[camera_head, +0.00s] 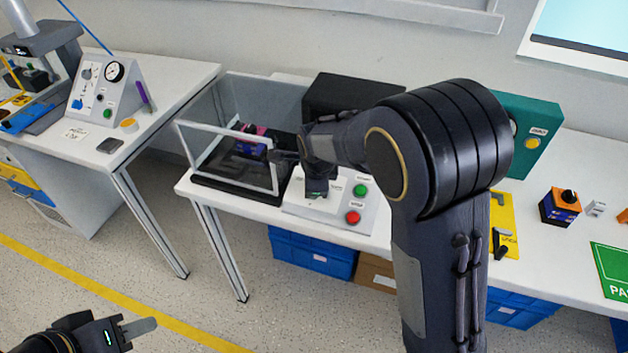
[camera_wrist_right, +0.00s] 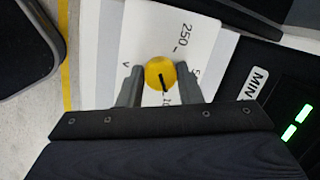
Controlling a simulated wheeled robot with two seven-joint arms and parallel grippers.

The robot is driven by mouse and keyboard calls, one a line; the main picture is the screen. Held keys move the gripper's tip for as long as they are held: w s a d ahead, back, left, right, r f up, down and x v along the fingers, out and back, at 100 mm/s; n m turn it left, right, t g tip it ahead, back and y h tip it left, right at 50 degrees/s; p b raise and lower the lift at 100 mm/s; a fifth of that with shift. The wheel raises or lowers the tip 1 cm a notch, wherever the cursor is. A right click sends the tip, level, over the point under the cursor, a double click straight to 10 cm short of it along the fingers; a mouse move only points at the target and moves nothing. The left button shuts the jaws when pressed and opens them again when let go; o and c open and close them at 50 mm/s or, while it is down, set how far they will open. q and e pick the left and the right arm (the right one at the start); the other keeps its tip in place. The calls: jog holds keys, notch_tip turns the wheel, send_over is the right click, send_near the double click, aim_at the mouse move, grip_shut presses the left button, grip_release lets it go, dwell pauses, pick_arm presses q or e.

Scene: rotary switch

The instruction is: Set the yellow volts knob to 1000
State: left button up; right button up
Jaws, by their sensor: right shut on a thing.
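The yellow volts knob (camera_wrist_right: 160,72) is round with a black pointer line. It sits on a white dial face (camera_wrist_right: 195,40) marked 250, with partly covered labels near the fingers. The pointer runs down in the right wrist view, toward a label starting with 10. My right gripper (camera_wrist_right: 160,84) is shut on the knob, a finger on each side. In the head view, it reaches down onto the white control box (camera_head: 338,212), and the knob is hidden. My left gripper (camera_head: 135,327) is at the lower left, away from the tables; its finger gap does not show.
A green button (camera_head: 361,190) and a red button (camera_head: 353,217) are right of my right gripper. A clear-walled enclosure (camera_head: 228,135) stands left of it. My right arm covers much of the table. Open floor lies around my left gripper.

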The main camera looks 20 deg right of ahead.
jog(key=shift+m+p, duration=0.35)
jog(key=shift+m, duration=0.55)
jog(key=o, duration=0.7)
jog(key=p+v, duration=0.1)
jog(key=v, duration=0.6)
jog(key=shift+s+r, duration=0.25)
jog(key=shift+r, duration=0.1)
jog(key=shift+a, duration=0.1)
